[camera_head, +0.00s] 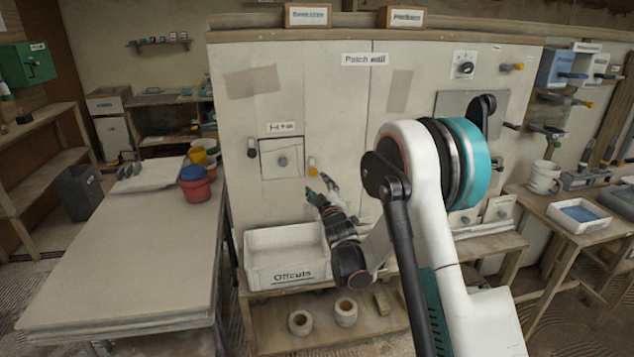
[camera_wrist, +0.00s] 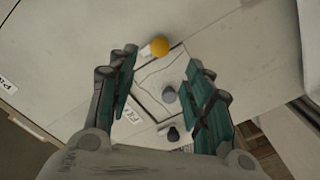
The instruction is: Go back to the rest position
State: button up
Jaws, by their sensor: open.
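My gripper (camera_head: 322,188) is open and empty in front of the patch wall (camera_head: 345,95), above the right end of the white Offcuts bin (camera_head: 262,270). In the wrist view my gripper (camera_wrist: 160,85) has its two teal-padded fingers spread apart, with nothing between them but the view of the wall. The panel (camera_head: 282,158) also shows in the head view, left of my gripper.
A long table (camera_head: 130,250) on the left holds red, blue and yellow tubs (camera_head: 195,183). Rolls (camera_head: 345,312) lie on the shelf under the bin. On the right, a bench holds a white mug (camera_head: 543,178) and a tray with blue inside (camera_head: 578,217). Handles stick out from the wall.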

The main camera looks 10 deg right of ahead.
jog(key=shift+s, duration=1.05)
jog(key=s+d+r+m+g+h, duration=0.1)
jog(key=s+r+m+g, duration=0.2)
jog(key=s+r, duration=0.5)
jog(key=s+d+r+m+g, duration=0.15)
jog(key=s+r, duration=0.25)
jog(key=s, duration=0.7)
jog(key=s+f+m+g, duration=0.1)
jog(key=s+f+g, duration=0.1)
jog(key=s, duration=0.7)
jog(key=s+a+f+m+g, duration=0.1)
jog(key=s+f+m+g, duration=0.1)
jog(key=s, duration=0.8)
jog(key=s+a+f+m+g+y, duration=0.1)
jog(key=s+f+g, duration=0.1)
jog(key=s, duration=0.8)
jog(key=shift+s+a, duration=0.2)
jog(key=shift+a, duration=0.05)
